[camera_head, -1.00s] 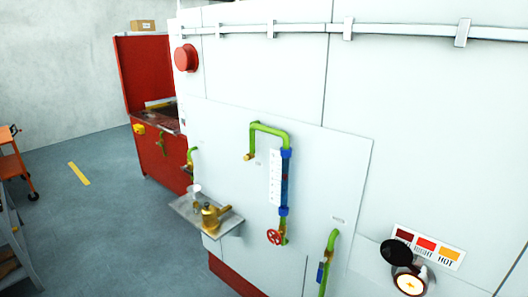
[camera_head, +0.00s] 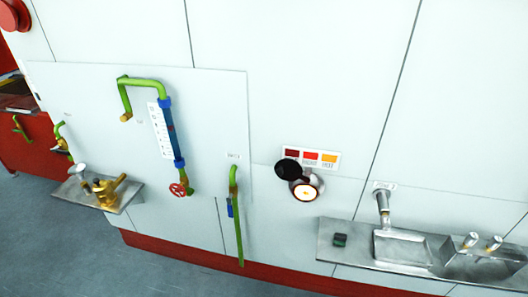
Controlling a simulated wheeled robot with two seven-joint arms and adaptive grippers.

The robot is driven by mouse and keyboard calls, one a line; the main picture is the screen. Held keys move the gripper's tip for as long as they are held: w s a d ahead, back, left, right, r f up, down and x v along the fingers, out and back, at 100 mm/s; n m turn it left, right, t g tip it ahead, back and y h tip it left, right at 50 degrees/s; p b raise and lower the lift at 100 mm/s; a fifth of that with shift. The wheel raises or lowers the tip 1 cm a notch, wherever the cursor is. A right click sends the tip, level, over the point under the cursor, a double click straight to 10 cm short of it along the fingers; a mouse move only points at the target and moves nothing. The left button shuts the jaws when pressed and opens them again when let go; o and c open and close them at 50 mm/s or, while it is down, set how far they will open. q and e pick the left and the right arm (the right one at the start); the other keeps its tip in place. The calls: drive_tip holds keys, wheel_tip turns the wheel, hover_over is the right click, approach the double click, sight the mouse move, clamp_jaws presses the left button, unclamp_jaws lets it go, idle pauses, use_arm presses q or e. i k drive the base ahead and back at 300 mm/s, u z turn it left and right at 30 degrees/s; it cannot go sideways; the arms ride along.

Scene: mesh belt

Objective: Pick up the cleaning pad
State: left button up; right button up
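A small dark block with a green face (camera_head: 340,240), which looks like the cleaning pad, lies on the left end of a steel shelf (camera_head: 345,262) at the lower right. It is left of the sunken basin and nothing covers it. It is too small to make out in detail. Neither of my grippers shows in this view.
A steel spout (camera_head: 383,207) stands over the basin (camera_head: 402,247). Two small spouts (camera_head: 482,242) are at the far right. Green pipes (camera_head: 236,215) run on the white wall. Floor (camera_head: 60,245) is clear.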

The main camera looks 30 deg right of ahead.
sight(340, 239)
drive_tip(key=z, duration=1.7)
